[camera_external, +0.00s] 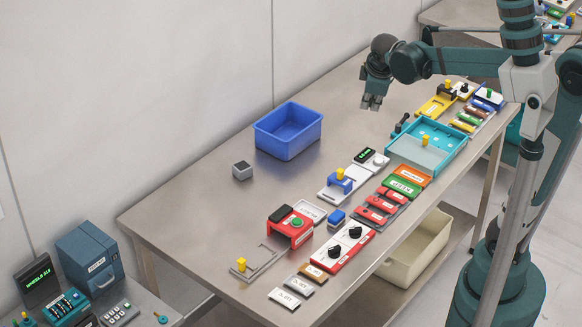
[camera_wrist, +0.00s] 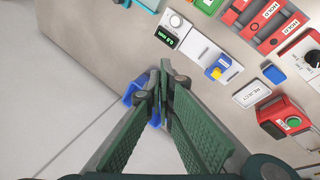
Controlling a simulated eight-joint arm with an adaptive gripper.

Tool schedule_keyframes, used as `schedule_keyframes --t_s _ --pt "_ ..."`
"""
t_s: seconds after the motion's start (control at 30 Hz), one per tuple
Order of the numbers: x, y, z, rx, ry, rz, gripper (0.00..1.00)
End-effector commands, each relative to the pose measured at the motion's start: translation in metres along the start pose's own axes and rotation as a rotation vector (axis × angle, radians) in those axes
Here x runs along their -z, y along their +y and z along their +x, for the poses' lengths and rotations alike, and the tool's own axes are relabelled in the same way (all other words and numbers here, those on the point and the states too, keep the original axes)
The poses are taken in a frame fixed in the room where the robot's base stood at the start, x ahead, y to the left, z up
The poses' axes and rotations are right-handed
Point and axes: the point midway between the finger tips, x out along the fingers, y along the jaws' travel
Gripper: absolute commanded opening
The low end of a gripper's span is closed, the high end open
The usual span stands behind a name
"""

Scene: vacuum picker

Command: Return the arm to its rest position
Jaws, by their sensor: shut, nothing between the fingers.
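My gripper (camera_external: 372,102) hangs from my raised arm above the back part of the table, fingers pointing down, to the right of the blue bin (camera_external: 288,131). It is shut with nothing held. In the wrist view the green fingers of my gripper (camera_wrist: 162,85) meet at their tips and partly hide the blue bin (camera_wrist: 132,92). The fingertips are well clear of the table (camera_external: 190,203) and touch nothing.
A small grey cube (camera_external: 242,170) stands left of the bin. Control panels line the front edge, with a red box with a green button (camera_external: 290,226) and a teal tray (camera_external: 428,147). A cream bin (camera_external: 417,248) sits underneath.

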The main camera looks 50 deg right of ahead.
Motion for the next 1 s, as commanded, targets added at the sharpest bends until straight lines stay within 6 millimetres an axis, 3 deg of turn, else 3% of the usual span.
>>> schedule_keyframes --t_s 0.5,1.0 --pt "-0.028 -0.091 -0.040 0.051 0.153 0.222 0.00" --pt "-0.059 -0.175 -0.059 0.136 0.284 0.445 0.00"
